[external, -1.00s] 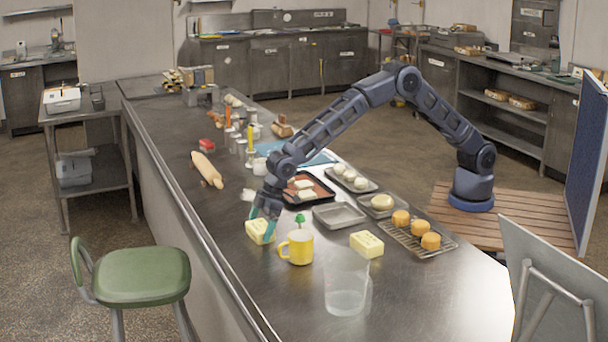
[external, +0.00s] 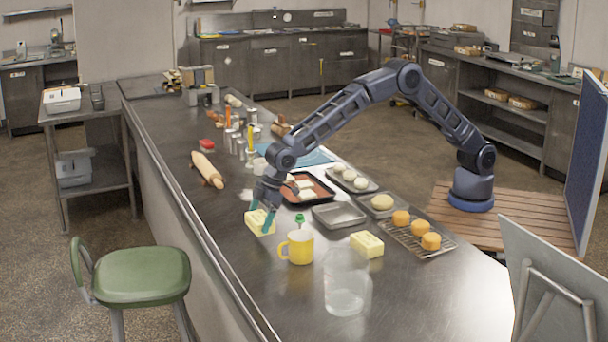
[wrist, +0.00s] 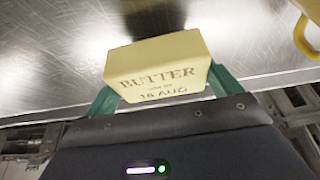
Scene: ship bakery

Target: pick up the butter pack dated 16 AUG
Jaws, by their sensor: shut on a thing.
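A pale yellow butter pack (external: 258,222) is between the teal fingers of my gripper (external: 261,224), left of the yellow mug. In the wrist view this butter pack (wrist: 155,66) reads "BUTTER" and "16 AUG", with my gripper's fingers (wrist: 162,88) shut on its two sides. It looks slightly raised above the steel counter, though the gap is hard to judge. A second butter pack (external: 367,244) lies on the counter right of the mug; its date is too small to read.
A yellow mug (external: 298,247) stands close to the right of my gripper, with a small green-topped item (external: 300,219) behind it. A clear container (external: 346,288) stands in front. An empty grey tray (external: 339,215) and a rack with buns (external: 420,240) are to the right. The counter's left front is clear.

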